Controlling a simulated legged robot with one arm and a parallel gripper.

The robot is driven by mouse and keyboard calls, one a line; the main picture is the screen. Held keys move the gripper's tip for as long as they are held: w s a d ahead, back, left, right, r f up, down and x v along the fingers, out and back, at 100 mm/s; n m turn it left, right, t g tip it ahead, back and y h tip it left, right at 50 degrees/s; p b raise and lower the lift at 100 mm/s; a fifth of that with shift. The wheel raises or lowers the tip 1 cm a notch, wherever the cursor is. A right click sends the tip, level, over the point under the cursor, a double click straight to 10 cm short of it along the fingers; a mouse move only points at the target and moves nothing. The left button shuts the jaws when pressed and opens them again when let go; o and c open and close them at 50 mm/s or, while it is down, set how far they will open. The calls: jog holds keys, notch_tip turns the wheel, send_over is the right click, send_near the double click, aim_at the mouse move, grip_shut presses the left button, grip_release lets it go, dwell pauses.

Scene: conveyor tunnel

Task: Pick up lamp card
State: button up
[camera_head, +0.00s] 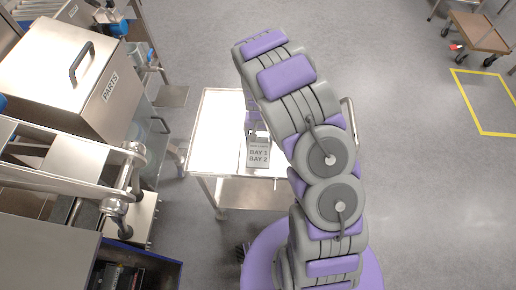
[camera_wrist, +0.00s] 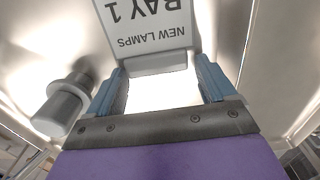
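My arm hides much of the table in the head view.
A grey, stepped cylindrical object (camera_wrist: 62,103) lies left of my gripper in the wrist view. A steel box labelled "PARTS" (camera_head: 75,75) and other machinery stand left of the table. A wooden-topped cart (camera_head: 478,32) is far right. The floor to the right is mostly clear.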

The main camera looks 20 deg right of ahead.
jog(key=shift+d, duration=0.2)
jog(key=c, duration=0.7)
jog(key=shift+a, duration=0.15)
jog(key=shift+c, duration=0.3)
jog(key=shift+r, duration=0.15)
jog(key=shift+r, duration=0.55)
notch_tip(320, 180, up, 2)
jog(key=shift+r+p, duration=0.2)
jog(key=shift+p, duration=0.35)
jog(key=s+d, duration=0.2)
jog(key=s, duration=0.3)
jog(key=s+d+p, duration=0.1)
jog(key=s+d, duration=0.1)
jog(key=s, duration=0.3)
jog(key=s+d+r+p, duration=0.1)
jog(key=s+d, duration=0.1)
jog(key=s, duration=0.3)
jog(key=shift+r, duration=0.1)
